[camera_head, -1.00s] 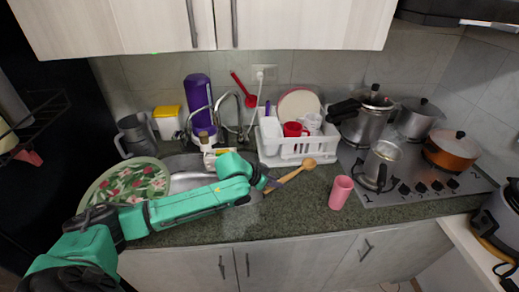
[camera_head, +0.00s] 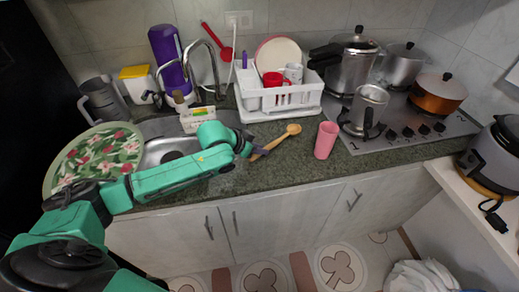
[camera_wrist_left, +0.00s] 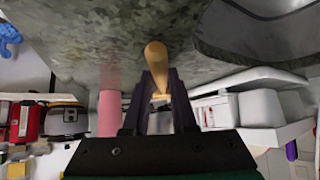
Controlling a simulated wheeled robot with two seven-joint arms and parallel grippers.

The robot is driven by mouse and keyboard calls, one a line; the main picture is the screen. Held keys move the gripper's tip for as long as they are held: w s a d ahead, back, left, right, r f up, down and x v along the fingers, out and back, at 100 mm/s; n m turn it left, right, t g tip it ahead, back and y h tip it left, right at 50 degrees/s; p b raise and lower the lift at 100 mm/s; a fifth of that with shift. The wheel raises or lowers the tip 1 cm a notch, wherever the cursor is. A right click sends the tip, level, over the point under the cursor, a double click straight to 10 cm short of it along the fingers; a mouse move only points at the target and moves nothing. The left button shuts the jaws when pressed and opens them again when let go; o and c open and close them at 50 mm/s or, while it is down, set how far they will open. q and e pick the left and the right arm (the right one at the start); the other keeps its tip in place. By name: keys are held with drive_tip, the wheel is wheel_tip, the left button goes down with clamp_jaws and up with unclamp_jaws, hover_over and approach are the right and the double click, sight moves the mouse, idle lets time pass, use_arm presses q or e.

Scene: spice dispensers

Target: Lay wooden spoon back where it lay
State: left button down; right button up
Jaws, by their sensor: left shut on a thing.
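The wooden spoon (camera_head: 278,140) is light brown with a rounded bowl. In the head view its bowl points right, toward the pink cup (camera_head: 326,140). My left gripper (camera_head: 257,152) is shut on the spoon's handle, in front of the white dish rack. My right gripper is not in view.
The dish rack (camera_head: 290,104) stands behind the spoon, with a red mug (camera_head: 273,80) in it. The sink (camera_head: 160,150) is to the left, with a floral tray (camera_head: 95,160) beside it. The stove (camera_head: 410,130) with pots is at right. Counter in front of the spoon is clear.

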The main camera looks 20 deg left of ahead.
use_arm(q)
drive_tip(key=c, duration=0.6)
unclamp_jaws()
drive_tip(key=shift+a+r, duration=0.1)
drive_tip(key=shift+a, duration=0.05)
drive_tip(key=shift+c, duration=0.2)
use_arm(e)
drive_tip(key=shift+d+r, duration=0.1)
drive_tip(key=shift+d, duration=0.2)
use_arm(q)
drive_tip(key=v, duration=1.4)
drive_tip(key=shift+s+b, duration=0.25)
drive_tip(key=shift+b, duration=0.2)
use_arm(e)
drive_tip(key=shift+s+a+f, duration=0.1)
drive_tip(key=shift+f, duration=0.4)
use_arm(q)
drive_tip(key=shift+a+r, duration=0.1)
